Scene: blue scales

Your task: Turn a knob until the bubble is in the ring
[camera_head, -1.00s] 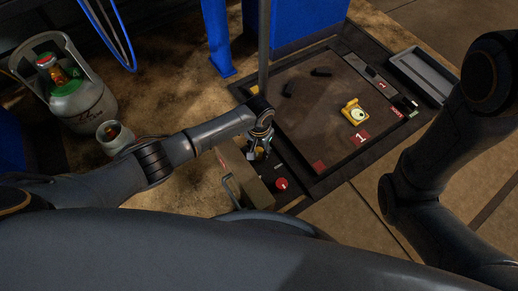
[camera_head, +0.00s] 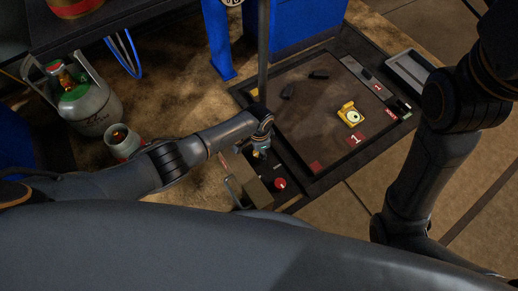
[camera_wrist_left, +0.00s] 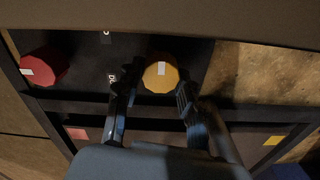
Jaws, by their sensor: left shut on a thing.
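An orange knob (camera_wrist_left: 161,75) with a white mark sits between the two fingers of my left gripper (camera_wrist_left: 158,84) in the left wrist view. The gripper is shut on it. In the head view my left gripper (camera_head: 261,150) points down at the scale's near left edge and hides that knob. A red knob (camera_wrist_left: 43,68) with a white mark is to the left in the wrist view, also seen in the head view (camera_head: 280,184). A yellow level (camera_head: 350,114) with a round pale green vial lies on the scale plate (camera_head: 305,120). The bubble is too small to place against the ring. My right gripper is out of view.
A grey post (camera_head: 263,55) rises beside my left gripper. A brown box (camera_head: 247,180) with a handle is close below it. A grey tray (camera_head: 414,70) is beyond.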

